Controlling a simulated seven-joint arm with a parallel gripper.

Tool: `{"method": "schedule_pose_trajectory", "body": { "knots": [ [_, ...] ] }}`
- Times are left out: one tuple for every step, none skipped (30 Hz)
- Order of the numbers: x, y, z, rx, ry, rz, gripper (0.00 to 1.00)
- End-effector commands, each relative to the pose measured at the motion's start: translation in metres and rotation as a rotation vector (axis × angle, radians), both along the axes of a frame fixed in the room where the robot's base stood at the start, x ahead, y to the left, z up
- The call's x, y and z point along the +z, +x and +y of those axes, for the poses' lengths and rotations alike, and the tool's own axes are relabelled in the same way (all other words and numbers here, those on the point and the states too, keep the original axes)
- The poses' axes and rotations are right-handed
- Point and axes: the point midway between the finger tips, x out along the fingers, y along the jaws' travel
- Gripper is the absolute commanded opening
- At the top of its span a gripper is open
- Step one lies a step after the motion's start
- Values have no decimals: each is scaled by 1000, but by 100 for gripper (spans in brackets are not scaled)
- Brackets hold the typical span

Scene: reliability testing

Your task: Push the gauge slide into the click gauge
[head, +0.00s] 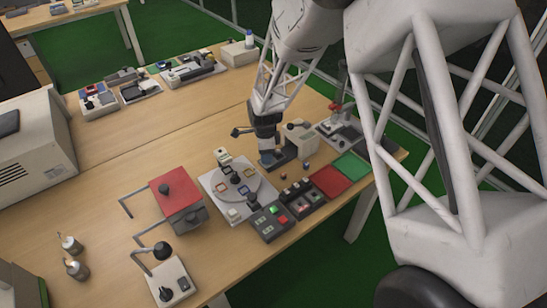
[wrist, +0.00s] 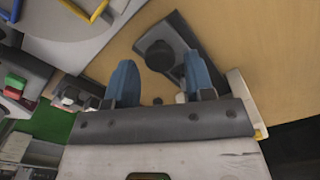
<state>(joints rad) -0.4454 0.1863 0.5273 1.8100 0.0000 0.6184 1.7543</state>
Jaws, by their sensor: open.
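My gripper (wrist: 160,82) has two blue fingers spread apart with nothing visibly held between them. In the wrist view, a dark grey device with a round black knob (wrist: 159,56) lies just beyond the fingertips, roughly centred between them; it looks like part of the click gauge. In the head view my gripper (head: 268,142) is low over the right part of the table, beside a beige block (head: 303,141) and a dark base (head: 282,158). I cannot tell the gauge slide apart from the gauge body, nor whether the fingers touch anything.
A round turntable station (head: 255,205) stands in front of my gripper. A dark button box (head: 270,222), a red pad (head: 330,181) and a green pad (head: 351,165) lie nearby. A red-topped box (head: 175,193) stands to the left. The table's middle left is clear.

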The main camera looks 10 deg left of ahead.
Motion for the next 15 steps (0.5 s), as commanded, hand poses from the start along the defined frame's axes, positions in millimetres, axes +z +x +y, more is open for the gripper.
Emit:
{"method": "schedule_pose_trajectory", "body": {
  "knots": [
    [4, 0, 0, 0, 1, -2, 49],
    [7, 0, 0, 0, 1, -2, 49],
    [10, 0, 0, 0, 1, -2, 49],
    [12, 0, 0, 0, 1, -2, 49],
    [14, 0, 0, 0, 1, -2, 49],
    [17, 0, 0, 0, 0, -1, 49],
    [19, 0, 0, 0, 1, -2, 49],
    [21, 0, 0, 0, 1, -2, 49],
    [23, 0, 0, 0, 1, -2, 49],
    [24, 0, 0, 0, 1, -2, 49],
    [26, 0, 0, 0, 1, -2, 49],
    [27, 0, 0, 0, 0, -1, 49],
    [28, 0, 0, 0, 0, -1, 49],
    [28, 0, 0, 0, 0, -1, 49],
    [29, 0, 0, 0, 0, -1, 49]
  ]
}}
